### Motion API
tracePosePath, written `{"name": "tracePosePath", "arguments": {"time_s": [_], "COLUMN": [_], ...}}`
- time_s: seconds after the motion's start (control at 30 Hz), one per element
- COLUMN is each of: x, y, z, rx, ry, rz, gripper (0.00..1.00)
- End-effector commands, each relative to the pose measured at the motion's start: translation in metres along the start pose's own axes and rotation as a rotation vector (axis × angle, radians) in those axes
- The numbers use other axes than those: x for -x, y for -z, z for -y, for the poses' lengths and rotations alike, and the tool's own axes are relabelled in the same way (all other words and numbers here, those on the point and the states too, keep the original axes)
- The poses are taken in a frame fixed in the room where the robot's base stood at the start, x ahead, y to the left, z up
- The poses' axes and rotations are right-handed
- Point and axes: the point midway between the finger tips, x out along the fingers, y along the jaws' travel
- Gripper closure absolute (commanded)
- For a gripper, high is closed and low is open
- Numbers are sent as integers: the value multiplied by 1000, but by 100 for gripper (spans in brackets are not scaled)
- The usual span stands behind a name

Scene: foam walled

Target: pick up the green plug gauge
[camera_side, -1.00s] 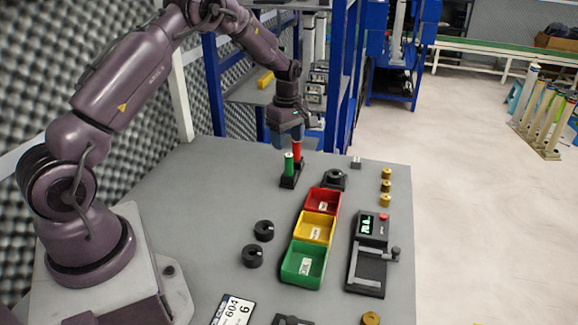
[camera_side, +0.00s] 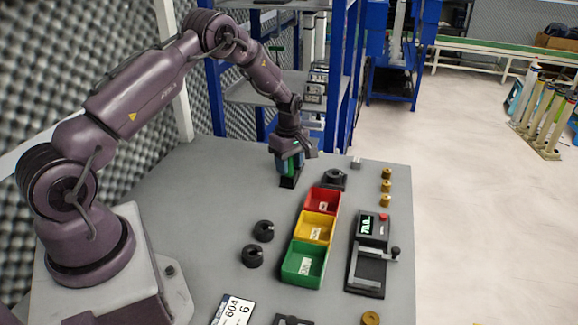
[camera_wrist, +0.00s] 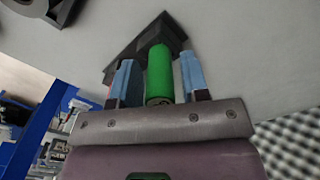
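The green plug gauge (camera_wrist: 160,75) stands in a small black holder (camera_side: 289,182), which also shows in the wrist view (camera_wrist: 126,50). My gripper (camera_wrist: 160,78) is lowered over the gauge, with one blue finger on each side of it. Narrow gaps seem to show between the fingers and the gauge, so the gripper looks open around it. In the side view my gripper (camera_side: 290,165) covers most of the gauge. The red gauge behind it is hidden there.
Red (camera_side: 323,201), yellow (camera_side: 314,228) and green (camera_side: 304,263) bins stand in a row to the right. A digital gauge device (camera_side: 368,262) lies further right. The table is clear left of the holder.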

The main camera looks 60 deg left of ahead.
Motion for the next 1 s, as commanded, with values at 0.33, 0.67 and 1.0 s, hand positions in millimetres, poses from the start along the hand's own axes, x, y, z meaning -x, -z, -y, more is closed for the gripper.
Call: {"name": "tracePosePath", "arguments": {"time_s": [0.33, 0.67, 1.0], "x": [0, 16, 78], "y": [0, 0, -8], "z": [0, -1, 36], "rx": [0, -1, -1], "ry": [0, -2, -4], "rz": [0, -1, 0], "gripper": [100, 100, 100]}}
